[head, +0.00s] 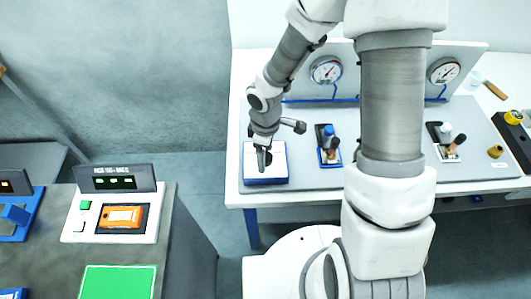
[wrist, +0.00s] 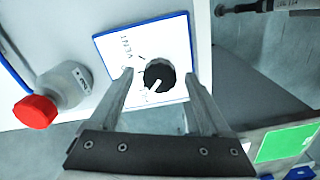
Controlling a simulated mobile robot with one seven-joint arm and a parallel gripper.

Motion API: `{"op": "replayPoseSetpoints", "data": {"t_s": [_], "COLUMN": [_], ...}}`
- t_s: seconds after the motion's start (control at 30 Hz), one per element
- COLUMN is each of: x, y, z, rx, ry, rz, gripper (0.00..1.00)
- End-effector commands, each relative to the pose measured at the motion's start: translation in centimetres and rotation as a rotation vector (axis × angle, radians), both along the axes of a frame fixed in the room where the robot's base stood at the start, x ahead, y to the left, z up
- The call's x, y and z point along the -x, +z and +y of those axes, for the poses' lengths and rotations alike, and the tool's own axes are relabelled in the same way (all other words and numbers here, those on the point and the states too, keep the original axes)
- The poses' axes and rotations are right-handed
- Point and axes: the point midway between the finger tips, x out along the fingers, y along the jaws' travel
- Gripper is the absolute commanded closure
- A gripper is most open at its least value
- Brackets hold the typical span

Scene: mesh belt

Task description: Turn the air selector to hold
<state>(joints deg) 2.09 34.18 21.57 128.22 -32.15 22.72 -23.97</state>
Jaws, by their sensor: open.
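The air selector is a round black knob (wrist: 159,75) with a white pointer mark on a white, blue-edged plate (wrist: 178,32). My gripper (wrist: 158,76) is open, one finger on each side of the knob in that view, with visible gaps. Whether the fingertips are level with the knob, I cannot tell. In the head view my gripper (head: 264,166) is over the white plate with blue sides (head: 280,167) at the bench's left end, and hides the knob.
A bottle with a red cap (wrist: 35,111) is beside the plate in the wrist view. Two gauges (head: 326,70) stand on the back panel, with small fixtures (head: 328,147) in front. A grey console (head: 125,205) with an orange device (head: 122,217) is at left.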

Motion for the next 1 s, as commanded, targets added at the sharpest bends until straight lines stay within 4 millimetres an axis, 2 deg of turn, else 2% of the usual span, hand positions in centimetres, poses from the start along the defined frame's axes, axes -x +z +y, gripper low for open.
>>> {"op": "replayPoseSetpoints", "data": {"t_s": [0.23, 0.67, 0.7, 1.0], "x": [-0.02, -0.01, -0.01, -0.03], "y": [-0.02, 0.01, 0.01, -0.08], "z": [0.00, 0.00, 0.00, 0.02], "rx": [0.000, 0.000, 0.000, 0.001], "ry": [0.000, -0.001, -0.001, -0.043], "rz": [0.000, 0.000, 0.000, -0.002], "gripper": [0.20, 0.97, 1.00, 1.00]}}
